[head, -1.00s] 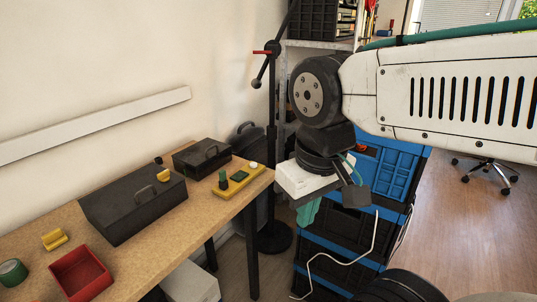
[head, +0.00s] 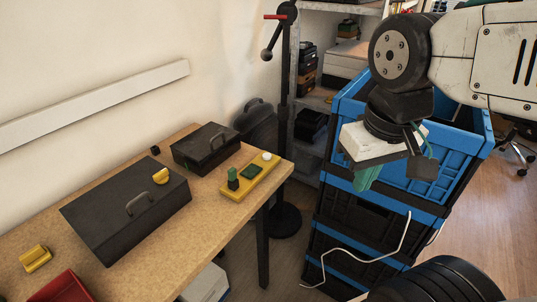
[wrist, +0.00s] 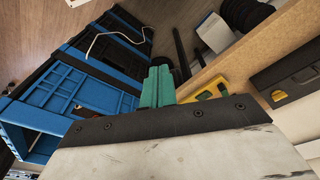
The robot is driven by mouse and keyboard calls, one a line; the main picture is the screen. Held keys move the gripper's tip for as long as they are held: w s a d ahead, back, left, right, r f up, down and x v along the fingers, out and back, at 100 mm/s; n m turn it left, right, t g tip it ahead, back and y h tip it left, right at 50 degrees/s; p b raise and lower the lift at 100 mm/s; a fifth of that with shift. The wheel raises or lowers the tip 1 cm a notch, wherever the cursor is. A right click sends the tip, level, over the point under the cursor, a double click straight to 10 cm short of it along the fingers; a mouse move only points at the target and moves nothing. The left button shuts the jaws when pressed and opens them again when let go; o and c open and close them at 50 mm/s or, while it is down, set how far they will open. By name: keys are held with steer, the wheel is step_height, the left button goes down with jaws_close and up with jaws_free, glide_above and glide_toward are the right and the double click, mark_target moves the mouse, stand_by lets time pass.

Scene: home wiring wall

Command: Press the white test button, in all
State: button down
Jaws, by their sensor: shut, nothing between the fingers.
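The white test button (head: 267,156) is a small round cap on the right end of a yellow board (head: 252,181) near the bench's right end, in the head view. A dark green pad (head: 251,171) and a green upright piece (head: 233,177) share the board. My gripper (head: 365,184) has green fingers, shut and empty, to the right of the bench end and apart from the button. In the wrist view my gripper (wrist: 157,85) points away, with part of the yellow board (wrist: 209,90) just right of it. I cannot make out the white button there.
Two dark toolboxes (head: 125,212) (head: 204,149) lie left of the board on the wooden bench (head: 215,222). Blue and black crates (head: 340,215) stand right of the bench, behind my gripper. A black stand (head: 284,120) rises behind the bench end. A white cable (head: 362,259) hangs by the crates.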

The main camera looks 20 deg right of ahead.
steer(key=w+d+m+t+h, duration=0.3)
steer(key=w+d+m, duration=0.15)
steer(key=w, duration=0.75)
steer(key=m+t+y, duration=0.2)
steer(key=t+y, duration=0.2)
steer(key=y, duration=0.1)
glide_above(269, 157)
step_height(269, 157, down, 9)
steer(key=shift+a+r, duration=0.1)
steer(key=shift+r, duration=0.05)
steer(key=shift+f, duration=4.4)
steer(key=shift+f, duration=0.1)
